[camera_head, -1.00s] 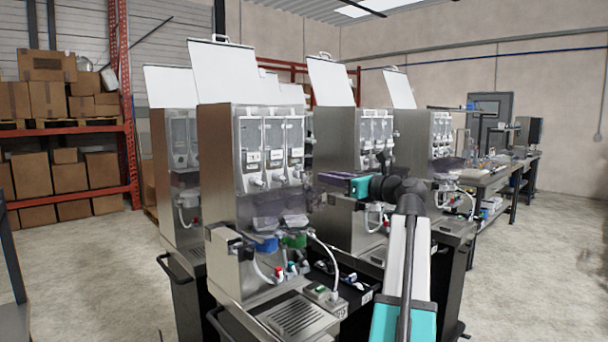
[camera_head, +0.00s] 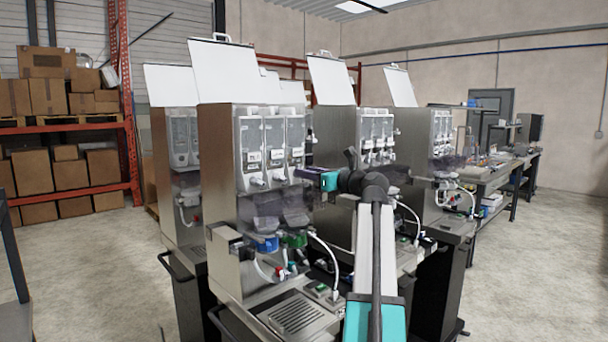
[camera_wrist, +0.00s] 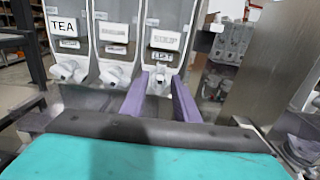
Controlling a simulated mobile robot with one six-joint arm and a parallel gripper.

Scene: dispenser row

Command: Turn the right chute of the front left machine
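The front left machine (camera_head: 222,165) is the nearest steel dispenser, with three clear canisters in a row and a white chute under each. Its right chute (camera_wrist: 160,81) shows in the wrist view between the two purple fingers of my gripper (camera_wrist: 160,84). The fingers stand apart, one on each side of it; contact is not clear. The middle chute (camera_wrist: 115,75) and left chute (camera_wrist: 65,71) are left of the fingers. In the head view my gripper (camera_head: 299,173) reaches the right canister's lower front from the right, partly hiding the right chute.
Another dispenser (camera_head: 332,135) stands close behind on the right, with more beyond it. A drip tray (camera_head: 297,315), a white hose (camera_head: 330,258) and blue and green parts sit below the chutes. Open floor lies at the left and right.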

